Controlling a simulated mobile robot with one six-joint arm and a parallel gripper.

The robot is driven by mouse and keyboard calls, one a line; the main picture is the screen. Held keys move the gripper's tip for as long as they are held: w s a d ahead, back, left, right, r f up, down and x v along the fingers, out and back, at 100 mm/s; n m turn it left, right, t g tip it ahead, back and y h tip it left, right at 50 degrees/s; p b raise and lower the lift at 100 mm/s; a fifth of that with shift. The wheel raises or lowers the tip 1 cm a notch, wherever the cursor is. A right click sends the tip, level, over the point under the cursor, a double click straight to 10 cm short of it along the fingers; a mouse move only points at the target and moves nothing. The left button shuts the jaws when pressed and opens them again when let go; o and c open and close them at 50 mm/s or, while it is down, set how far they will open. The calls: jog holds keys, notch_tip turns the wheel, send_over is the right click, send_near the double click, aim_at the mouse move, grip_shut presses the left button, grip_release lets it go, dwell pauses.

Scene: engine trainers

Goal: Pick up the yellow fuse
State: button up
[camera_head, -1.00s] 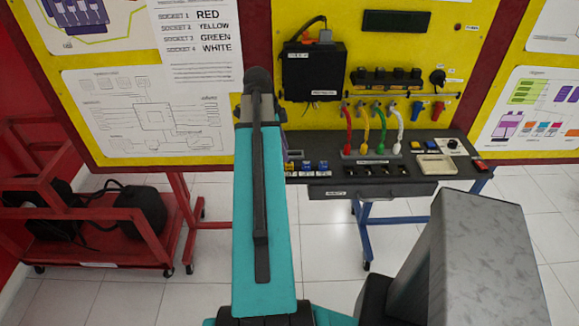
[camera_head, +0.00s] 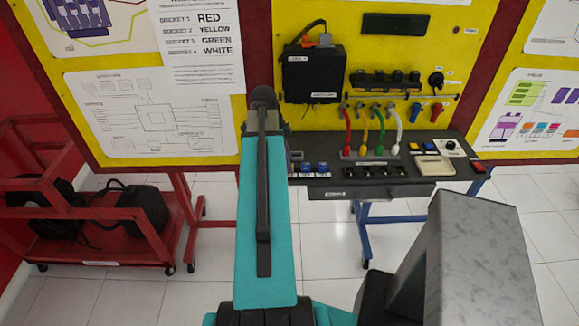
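No yellow fuse is clearly visible; the table's left part, beside two small blue fuse-like pieces (camera_head: 315,167), is covered by my teal arm. The blue pieces stand near the front left of the dark worktop (camera_head: 400,181). My arm reaches forward toward the board and worktop. My gripper is hidden beyond the arm's far end, so its opening and anything in it cannot be seen.
A red cart (camera_head: 100,235) with dark equipment stands at left. White floor is clear before the table.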

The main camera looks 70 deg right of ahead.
jog(key=shift+s+f, duration=0.1)
jog(key=shift+f, duration=0.25)
dwell(0.3)
grip_shut()
